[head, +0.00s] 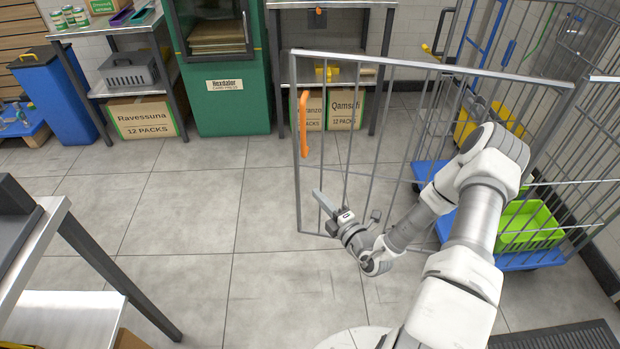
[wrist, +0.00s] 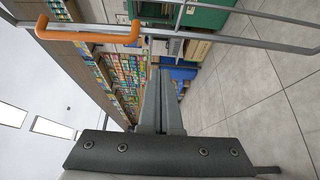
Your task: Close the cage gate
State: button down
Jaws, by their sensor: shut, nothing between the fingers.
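The cage gate (head: 376,62) is a panel of grey metal bars, swung out from the wheeled cage at the right and standing open across the middle of the head view. Its orange handle (head: 304,123) is upright on the free edge; it also shows in the wrist view (wrist: 88,34) at upper left. My gripper (head: 320,196) is shut and empty. It is below the handle, near the lower part of the gate's free edge. In the wrist view the closed fingers (wrist: 160,75) point toward the gate frame and do not hold the handle. Whether they touch the bars I cannot tell.
The cage stands on a blue wheeled base (head: 531,259) with a green crate (head: 528,226) inside. A steel table (head: 75,318) is at lower left. A green cabinet (head: 232,106) and cardboard boxes (head: 143,118) line the back. The tiled floor left of the gate is clear.

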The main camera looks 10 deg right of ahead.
jog(key=b, duration=0.2)
send_near(297, 159)
jog(key=w+a, duration=0.2)
jog(key=a, duration=0.2)
jog(key=shift+w+d+b, duration=0.35)
jog(key=shift+w+d, duration=0.15)
jog(key=shift+w, duration=0.4)
jog(key=shift+w+d+b, duration=0.35)
jog(key=shift+w+d, duration=0.15)
jog(key=shift+w, duration=0.4)
jog(key=shift+w, duration=0.15)
